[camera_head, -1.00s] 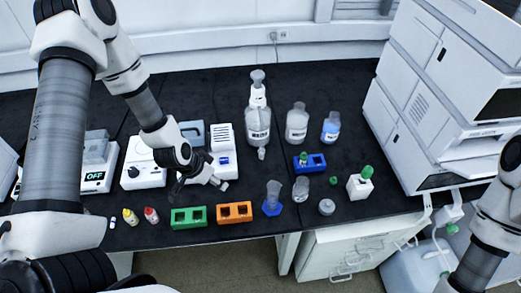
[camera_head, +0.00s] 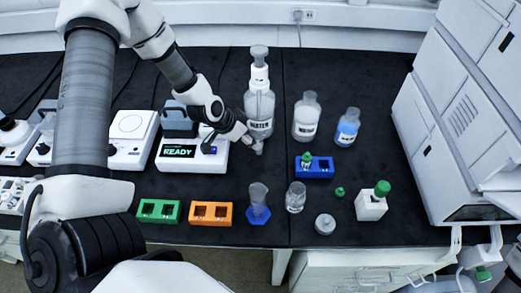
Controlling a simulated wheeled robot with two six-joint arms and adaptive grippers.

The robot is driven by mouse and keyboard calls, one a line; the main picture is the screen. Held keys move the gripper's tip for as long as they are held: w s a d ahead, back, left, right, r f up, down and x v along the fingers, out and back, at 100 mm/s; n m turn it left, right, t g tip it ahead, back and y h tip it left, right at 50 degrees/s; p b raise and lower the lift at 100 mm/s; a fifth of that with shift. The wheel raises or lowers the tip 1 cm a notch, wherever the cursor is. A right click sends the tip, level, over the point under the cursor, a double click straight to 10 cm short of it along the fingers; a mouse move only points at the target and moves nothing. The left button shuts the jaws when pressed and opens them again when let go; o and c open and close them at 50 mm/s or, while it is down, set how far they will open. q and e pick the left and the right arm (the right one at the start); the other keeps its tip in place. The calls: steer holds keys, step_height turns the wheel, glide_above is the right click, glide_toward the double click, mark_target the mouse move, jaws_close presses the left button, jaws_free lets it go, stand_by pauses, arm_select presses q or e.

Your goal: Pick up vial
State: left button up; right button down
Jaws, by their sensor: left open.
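A small vial with a green top (camera_head: 307,159) stands in the blue rack (camera_head: 326,172), right of the middle of the head view. A loose green cap (camera_head: 340,191) lies on the black bench in front of the rack. My left gripper (camera_head: 256,147) is open and hangs just in front of the large wash bottle, to the left of the blue rack and apart from it. Nothing shows between its fingers, though they are small and partly blurred. My right gripper is out of view.
The wash bottle (camera_head: 259,108) stands close behind my left gripper. Two bottles (camera_head: 306,118) (camera_head: 347,128) stand behind the rack. A READY device (camera_head: 190,160), green rack (camera_head: 158,218) and orange rack (camera_head: 211,222) are left. Glassware (camera_head: 295,199) and a white green-capped container (camera_head: 371,206) stand in front.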

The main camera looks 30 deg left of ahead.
arm_select(q)
steer(key=x, duration=0.2)
steer(key=b+x, duration=0.1)
steer(key=x, duration=0.1)
steer(key=shift+d+r, duration=0.15)
steer(key=shift+d, duration=0.2)
steer(key=shift+d+f, duration=0.15)
steer(key=shift+f, duration=0.05)
steer(key=shift+w+f, duration=0.25)
steer(key=shift+w, duration=0.05)
steer(key=c, duration=0.8)
steer(key=shift+s+r, duration=0.1)
steer(key=shift+r, duration=0.05)
steer(key=shift+c, duration=1.1)
jaws_close()
